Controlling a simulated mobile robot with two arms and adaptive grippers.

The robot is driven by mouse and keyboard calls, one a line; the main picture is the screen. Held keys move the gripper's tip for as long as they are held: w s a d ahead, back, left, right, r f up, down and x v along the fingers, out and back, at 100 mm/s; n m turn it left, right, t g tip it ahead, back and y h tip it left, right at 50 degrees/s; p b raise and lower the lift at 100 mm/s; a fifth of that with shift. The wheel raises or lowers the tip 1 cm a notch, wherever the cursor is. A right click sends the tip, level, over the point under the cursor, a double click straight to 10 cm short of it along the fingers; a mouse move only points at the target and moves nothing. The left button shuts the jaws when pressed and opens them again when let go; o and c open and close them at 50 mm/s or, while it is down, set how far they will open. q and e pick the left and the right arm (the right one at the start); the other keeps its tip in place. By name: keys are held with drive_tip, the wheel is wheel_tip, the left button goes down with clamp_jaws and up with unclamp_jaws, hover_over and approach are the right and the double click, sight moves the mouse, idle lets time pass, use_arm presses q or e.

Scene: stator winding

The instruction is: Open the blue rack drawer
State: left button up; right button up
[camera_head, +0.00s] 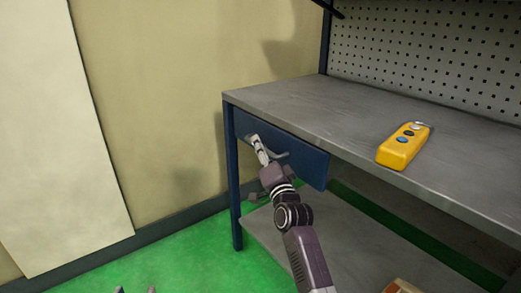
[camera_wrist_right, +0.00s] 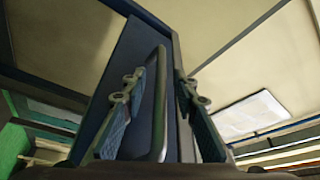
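The blue drawer (camera_head: 305,163) sits under the left end of the grey worktop, and its front looks about flush with the bench. Its grey bar handle (camera_head: 279,156) is partly hidden by my right gripper (camera_head: 259,160). In the right wrist view the handle (camera_wrist_right: 159,105) runs between the two fingers of my right gripper (camera_wrist_right: 160,85), in front of the blue drawer face (camera_wrist_right: 130,55). The fingers are apart, with a visible gap on the right of the bar; contact on the left is unclear. Only two separate fingertips of my left gripper (camera_head: 136,290) show, low at the left, away from the drawer.
A yellow control pendant (camera_head: 402,147) lies on the grey worktop (camera_head: 300,100). A lower shelf (camera_head: 350,235) is under the drawer, with a blue bench leg (camera_head: 235,200) at the left. A pegboard (camera_head: 430,50) stands behind. The green floor (camera_head: 190,255) at the left is clear.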

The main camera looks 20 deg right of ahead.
clamp_jaws()
idle(0.6)
